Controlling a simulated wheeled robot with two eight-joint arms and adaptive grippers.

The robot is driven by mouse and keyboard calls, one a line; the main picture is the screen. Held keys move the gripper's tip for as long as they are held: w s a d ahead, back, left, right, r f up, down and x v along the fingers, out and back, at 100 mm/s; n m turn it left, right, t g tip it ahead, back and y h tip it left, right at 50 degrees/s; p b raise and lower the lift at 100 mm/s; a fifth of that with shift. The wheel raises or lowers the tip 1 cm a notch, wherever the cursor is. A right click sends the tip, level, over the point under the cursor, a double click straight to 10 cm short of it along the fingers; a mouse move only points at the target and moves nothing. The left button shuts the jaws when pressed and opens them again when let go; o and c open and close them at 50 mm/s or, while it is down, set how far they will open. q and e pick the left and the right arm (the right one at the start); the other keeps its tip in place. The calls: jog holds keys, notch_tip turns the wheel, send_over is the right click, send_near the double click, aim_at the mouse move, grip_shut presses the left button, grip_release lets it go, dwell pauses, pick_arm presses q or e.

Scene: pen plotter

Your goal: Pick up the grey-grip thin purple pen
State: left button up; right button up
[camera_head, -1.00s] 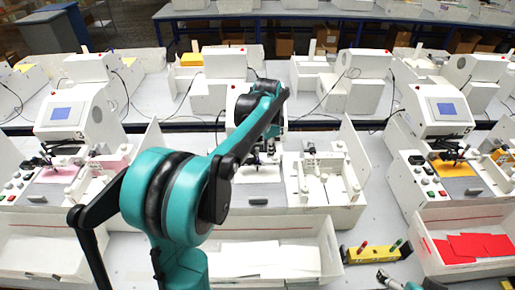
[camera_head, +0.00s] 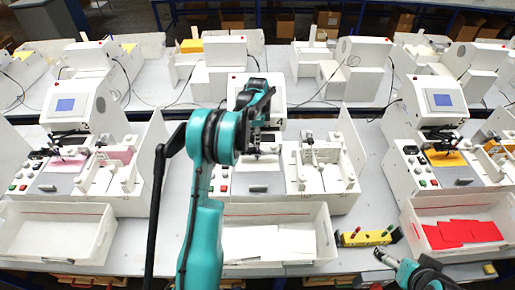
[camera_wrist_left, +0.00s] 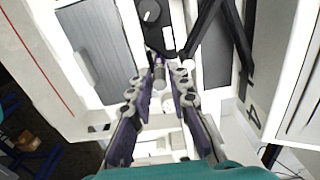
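In the left wrist view, a thin pen (camera_wrist_left: 159,72) with a grey grip and a bit of purple stands in the dark holder of the plotter. My left gripper (camera_wrist_left: 160,82) is open, with one finger on each side of the pen's grey part; whether they touch it cannot be told. In the head view, my left gripper (camera_head: 257,150) is over the middle plotter (camera_head: 237,185), and the pen is too small or hidden to make out. My right gripper (camera_head: 380,254) is low at the right, near a yellow pen rack (camera_head: 365,238); its finger opening is unclear.
The yellow rack carries a red and a green pen. A white tray with paper (camera_head: 318,222) stands in front of the middle plotter. Plotters with trays stand left and right, one tray holding red sheets (camera_head: 463,232). Bare tabletop (camera_head: 375,200) shows between the middle and right plotters.

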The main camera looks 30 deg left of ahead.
pick_arm(q)
jog(key=shift+f, duration=0.5)
jog(key=shift+c, duration=0.4)
grip_shut()
jog(key=shift+r, duration=0.15)
